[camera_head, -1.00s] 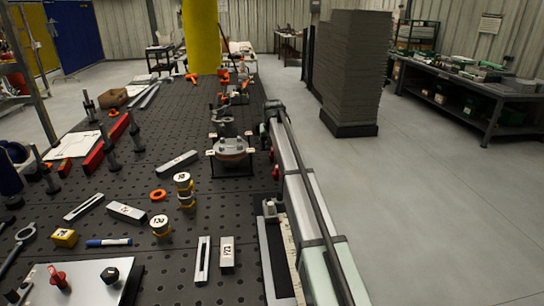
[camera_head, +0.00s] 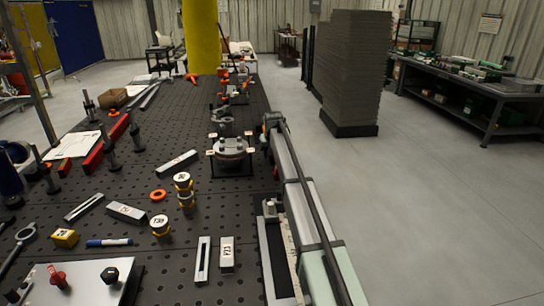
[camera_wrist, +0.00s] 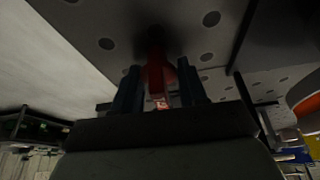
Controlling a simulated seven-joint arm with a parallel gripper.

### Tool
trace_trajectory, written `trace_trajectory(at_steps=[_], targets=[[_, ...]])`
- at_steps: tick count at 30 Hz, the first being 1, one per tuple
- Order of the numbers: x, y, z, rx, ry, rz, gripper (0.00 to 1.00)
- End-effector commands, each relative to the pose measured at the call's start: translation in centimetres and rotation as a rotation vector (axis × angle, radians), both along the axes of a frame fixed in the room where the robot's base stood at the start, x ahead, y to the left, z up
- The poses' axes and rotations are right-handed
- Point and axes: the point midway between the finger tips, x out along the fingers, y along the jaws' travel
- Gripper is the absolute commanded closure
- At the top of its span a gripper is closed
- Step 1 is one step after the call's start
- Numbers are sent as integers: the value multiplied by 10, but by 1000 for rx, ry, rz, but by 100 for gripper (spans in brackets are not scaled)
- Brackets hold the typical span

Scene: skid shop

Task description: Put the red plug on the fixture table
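The red plug (camera_wrist: 155,75) shows in the wrist view between the two dark blue fingers of my gripper (camera_wrist: 161,88). The fingers appear shut on it, though the contact is dark and hard to see. A dark shadow lies on the perforated fixture table just beyond the plug. I cannot tell whether the plug touches the surface. The fixture table (camera_head: 165,105) is a long dark top with a grid of holes; it also fills the top of the wrist view (camera_wrist: 225,20). In the head view my gripper's fingers are hidden behind my arm at the table's right edge.
A round fixture (camera_head: 230,147) stands left of my arm. Labelled blocks (camera_head: 227,253), yellow-banded cylinders (camera_head: 160,225) and an orange ring (camera_head: 158,195) lie nearer. A plate with red and black knobs (camera_head: 85,288) is at lower left. Open floor (camera_head: 430,210) lies right.

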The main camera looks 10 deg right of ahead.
Motion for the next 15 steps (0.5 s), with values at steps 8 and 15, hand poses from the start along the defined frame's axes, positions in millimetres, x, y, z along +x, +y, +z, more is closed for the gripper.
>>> trace_trajectory(at_steps=[8, 15], targets=[[0, 0, 0, 0, 0, 0, 85], [0, 0, 0, 0, 0, 0, 95]])
